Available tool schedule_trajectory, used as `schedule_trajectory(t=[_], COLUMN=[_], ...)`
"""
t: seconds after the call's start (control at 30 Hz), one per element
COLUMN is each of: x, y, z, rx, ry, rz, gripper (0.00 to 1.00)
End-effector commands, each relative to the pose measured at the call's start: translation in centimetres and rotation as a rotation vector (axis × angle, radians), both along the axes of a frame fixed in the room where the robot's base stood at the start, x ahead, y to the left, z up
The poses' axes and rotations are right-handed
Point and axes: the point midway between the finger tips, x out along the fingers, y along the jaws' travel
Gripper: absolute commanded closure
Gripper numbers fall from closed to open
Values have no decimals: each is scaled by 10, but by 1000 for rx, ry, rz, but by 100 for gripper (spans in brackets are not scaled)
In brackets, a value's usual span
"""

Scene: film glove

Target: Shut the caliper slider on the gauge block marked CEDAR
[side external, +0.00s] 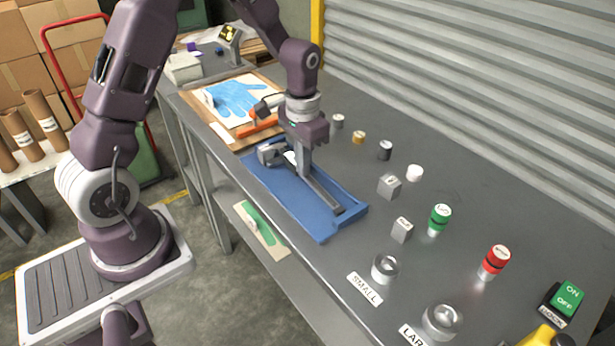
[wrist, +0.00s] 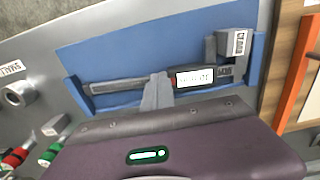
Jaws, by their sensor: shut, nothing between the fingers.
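The caliper lies in a blue tray (side external: 318,226), its long grey beam (wrist: 118,87) running along the tray. Its slider carries a lit display (wrist: 195,79), whose digits are too small to read. The gauge block marked CEDAR (wrist: 238,43) stands at the caliper's jaw end; a grey block also shows there in the side view (side external: 266,154). A grey jaw (wrist: 210,48) is close beside the block; I cannot tell whether they touch. My gripper (wrist: 158,82) is shut and empty, its fingertips down at the beam beside the display's end. In the side view my gripper (side external: 303,173) hides part of the slider.
Two loose grey blocks (side external: 389,186) (side external: 402,230) stand right of the tray. Several small knobs and weights, a green-topped piece (side external: 439,218) and a red-topped piece (side external: 494,262) stand beyond. A board with a blue glove (side external: 238,98) and an orange bar (side external: 258,127) lies behind the tray.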

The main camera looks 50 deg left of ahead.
Motion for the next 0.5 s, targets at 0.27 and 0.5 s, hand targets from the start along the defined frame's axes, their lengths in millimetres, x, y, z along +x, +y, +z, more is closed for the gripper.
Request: schedule_trajectory(t=[0.27,0.5], x=[0,0], y=[-7,-7], z=[2,26], rx=[0,0], ry=[-1,-4], rz=[0,0], gripper=[100,100])
